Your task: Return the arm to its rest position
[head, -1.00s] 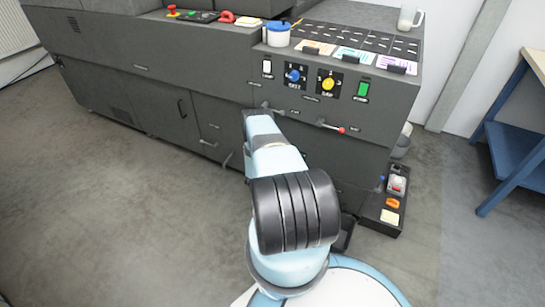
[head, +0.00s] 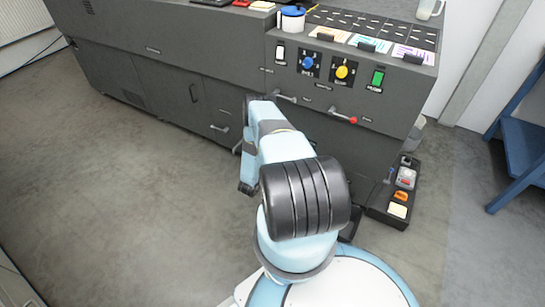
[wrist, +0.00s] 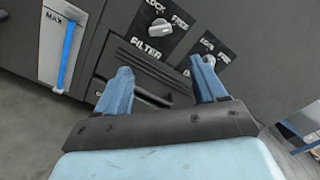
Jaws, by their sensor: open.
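My arm rises from my base at the bottom centre of the head view, folded in front of a dark grey machine (head: 160,75). In the head view the fingers cannot be made out. In the wrist view my gripper (wrist: 163,78) shows two blue fingers spread apart with nothing between them. Behind the fingers are the machine's front, a dark handle (wrist: 140,90) and a white knob (wrist: 150,33) marked FILTER. Whether the fingers touch the front cannot be told.
A blue bench (head: 525,145) stands at the right. A gauge marked MAX (wrist: 64,45) shows upper left in the wrist view. The floor at left is clear.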

